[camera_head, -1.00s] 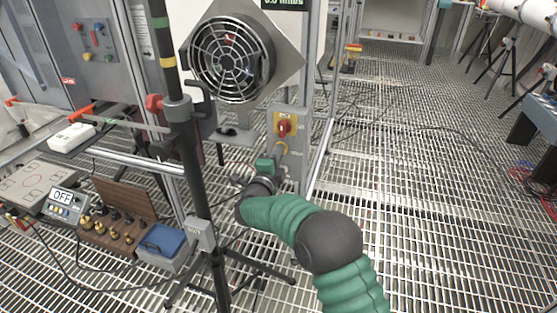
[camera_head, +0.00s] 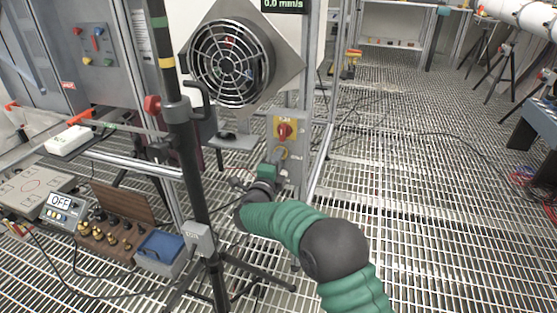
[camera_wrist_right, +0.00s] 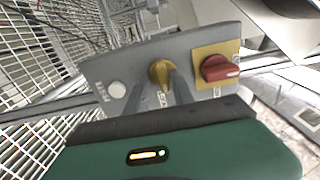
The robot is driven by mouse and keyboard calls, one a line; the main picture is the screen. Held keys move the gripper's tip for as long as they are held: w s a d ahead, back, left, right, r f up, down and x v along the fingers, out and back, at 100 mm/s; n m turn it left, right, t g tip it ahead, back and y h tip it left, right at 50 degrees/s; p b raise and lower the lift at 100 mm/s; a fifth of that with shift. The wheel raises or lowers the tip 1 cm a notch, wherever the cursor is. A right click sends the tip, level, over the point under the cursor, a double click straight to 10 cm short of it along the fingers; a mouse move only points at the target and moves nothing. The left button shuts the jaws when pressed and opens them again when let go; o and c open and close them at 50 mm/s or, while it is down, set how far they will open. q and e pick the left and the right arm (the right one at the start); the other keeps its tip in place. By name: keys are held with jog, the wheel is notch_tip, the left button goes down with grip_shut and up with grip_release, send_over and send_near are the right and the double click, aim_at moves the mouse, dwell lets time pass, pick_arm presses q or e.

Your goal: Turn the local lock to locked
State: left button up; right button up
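A grey panel (camera_wrist_right: 105,70) on a post carries a white round button (camera_wrist_right: 117,89), a yellow knob (camera_wrist_right: 161,74) and a red knob (camera_wrist_right: 220,68) on a yellow plate. Their small labels are too blurred to tell which is the local lock. In the head view, the red knob (camera_head: 284,131) shows above my right gripper (camera_head: 279,157). My right gripper (camera_wrist_right: 158,93) has its fingers at the yellow knob, one on either side; whether they press on it is unclear. The gripper hides the yellow knob in the head view. My left gripper is out of view.
A fan (camera_head: 231,63) in a grey frame sits above the panel, left of it. A black stand (camera_head: 190,150) rises left of my right arm. Left of it are a blue-lidded box (camera_head: 160,246) and a meter reading OFF (camera_head: 60,203). The grated floor (camera_head: 410,210) to the right is mostly open.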

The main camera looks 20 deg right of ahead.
jog(key=shift+r, duration=0.15)
jog(key=p+v, duration=0.2)
jog(key=v, duration=0.5)
jog(key=shift+s+a+p, duration=0.15)
jog(key=shift+s+p, duration=0.05)
jog(key=shift+p, duration=0.1)
